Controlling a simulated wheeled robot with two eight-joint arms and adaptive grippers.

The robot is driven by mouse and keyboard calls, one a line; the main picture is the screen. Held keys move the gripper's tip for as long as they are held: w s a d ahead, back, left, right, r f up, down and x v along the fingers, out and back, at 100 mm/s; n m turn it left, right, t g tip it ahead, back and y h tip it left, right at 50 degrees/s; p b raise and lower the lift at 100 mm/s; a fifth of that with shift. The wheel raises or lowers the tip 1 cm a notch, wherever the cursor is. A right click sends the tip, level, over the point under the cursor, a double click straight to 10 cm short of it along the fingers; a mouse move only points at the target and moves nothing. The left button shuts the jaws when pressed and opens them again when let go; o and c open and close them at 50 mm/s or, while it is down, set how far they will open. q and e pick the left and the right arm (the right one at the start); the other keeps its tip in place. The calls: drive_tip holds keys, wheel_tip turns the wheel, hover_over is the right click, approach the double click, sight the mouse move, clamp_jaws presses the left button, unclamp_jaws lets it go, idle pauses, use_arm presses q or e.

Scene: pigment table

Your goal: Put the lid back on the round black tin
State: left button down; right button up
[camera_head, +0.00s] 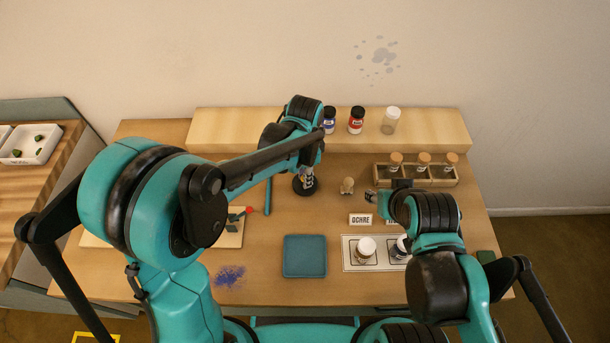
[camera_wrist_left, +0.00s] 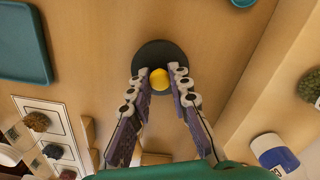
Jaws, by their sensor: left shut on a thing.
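My left gripper (camera_wrist_left: 160,76) is shut on a small yellow knob (camera_wrist_left: 159,79) in the left wrist view. The knob sits over the middle of a round black disc (camera_wrist_left: 153,52), which looks like the lid. In the head view the left gripper (camera_head: 306,172) points down at a round black shape (camera_head: 305,187) on the table. The tin and the lid cannot be told apart here, and I cannot tell whether they touch. My right gripper (camera_head: 371,196) is small and dark near the middle right; its finger opening is unclear.
A teal tray (camera_head: 305,256) lies in front, beside a white card (camera_head: 351,239) with jars. A wooden rack (camera_head: 408,181) holds corked jars. A raised shelf (camera_head: 440,130) runs behind.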

idle(0.4)
use_arm(q)
drive_tip(key=c, duration=0.9)
unclamp_jaws()
drive_tip(key=shift+o, duration=0.2)
drive_tip(key=shift+r+p, duration=2.55)
drive_tip(key=shift+r, duration=0.9)
clamp_jaws()
